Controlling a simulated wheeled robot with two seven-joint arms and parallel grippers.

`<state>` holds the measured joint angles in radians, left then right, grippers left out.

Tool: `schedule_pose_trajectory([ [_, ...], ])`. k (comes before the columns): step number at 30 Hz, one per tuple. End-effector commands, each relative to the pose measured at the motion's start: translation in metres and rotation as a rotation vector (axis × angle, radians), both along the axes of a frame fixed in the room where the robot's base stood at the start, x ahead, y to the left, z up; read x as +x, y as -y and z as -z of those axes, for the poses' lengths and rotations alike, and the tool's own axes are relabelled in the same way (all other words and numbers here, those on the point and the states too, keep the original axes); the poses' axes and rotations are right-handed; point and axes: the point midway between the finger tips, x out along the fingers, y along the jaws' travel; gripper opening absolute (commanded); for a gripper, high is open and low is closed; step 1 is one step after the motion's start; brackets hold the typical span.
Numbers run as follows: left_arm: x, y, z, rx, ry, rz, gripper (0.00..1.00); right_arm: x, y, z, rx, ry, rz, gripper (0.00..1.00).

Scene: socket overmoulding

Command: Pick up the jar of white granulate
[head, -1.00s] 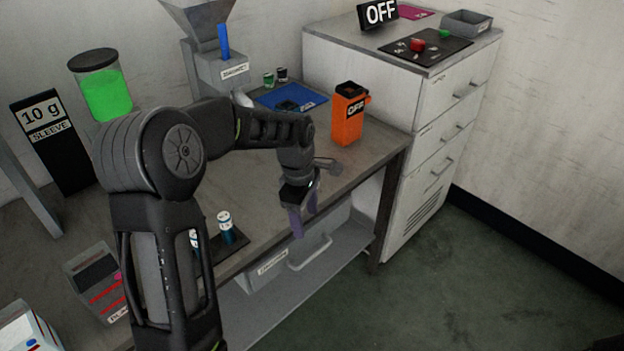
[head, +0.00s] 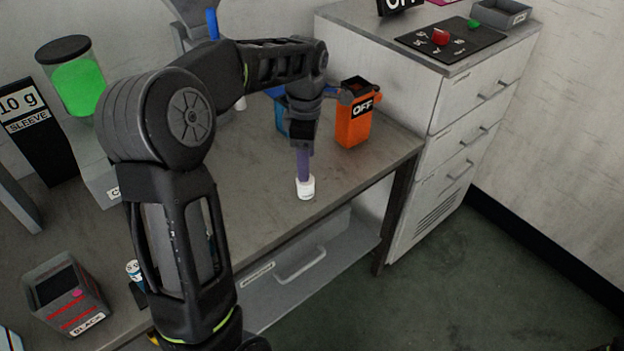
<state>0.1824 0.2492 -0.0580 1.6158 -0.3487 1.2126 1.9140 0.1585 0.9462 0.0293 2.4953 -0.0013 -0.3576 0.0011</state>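A small white container (head: 305,187) with a faint label is on or just above the workbench near its front edge; it could be the jar of white granulate, but I cannot read the label or see its contents. My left gripper (head: 304,178) points straight down over it. Its purple fingers reach the container's top and overlap it in the view. The fingers appear as one narrow column, so I cannot tell whether they are open or shut on it. My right gripper is out of view.
An orange OFF container (head: 353,125) stands right of the gripper. A green-filled jar (head: 78,87), a SLEEVE sign (head: 40,125) and a BLACK-labelled box (head: 65,300) are at left. A vial (head: 135,270) is beside my arm. A white cabinet (head: 450,130) stands at right.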

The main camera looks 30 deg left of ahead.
Motion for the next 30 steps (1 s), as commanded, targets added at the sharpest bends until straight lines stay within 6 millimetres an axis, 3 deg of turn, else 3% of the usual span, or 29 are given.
schedule_pose_trajectory([
  [6, 0.000, 0.000, 0.002, 0.000, -0.001, 0.001, 0.63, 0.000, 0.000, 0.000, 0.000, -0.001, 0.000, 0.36],
  [14, -0.001, 0.000, 0.025, -0.001, -0.002, 0.000, 0.63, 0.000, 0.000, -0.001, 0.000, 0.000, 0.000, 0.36],
  [24, -0.001, 0.000, 0.028, 0.000, 0.000, 0.000, 0.63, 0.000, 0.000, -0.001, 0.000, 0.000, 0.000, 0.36],
  [30, -0.004, 0.000, 0.051, 0.000, -0.003, 0.001, 0.63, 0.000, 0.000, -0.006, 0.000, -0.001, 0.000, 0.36],
])
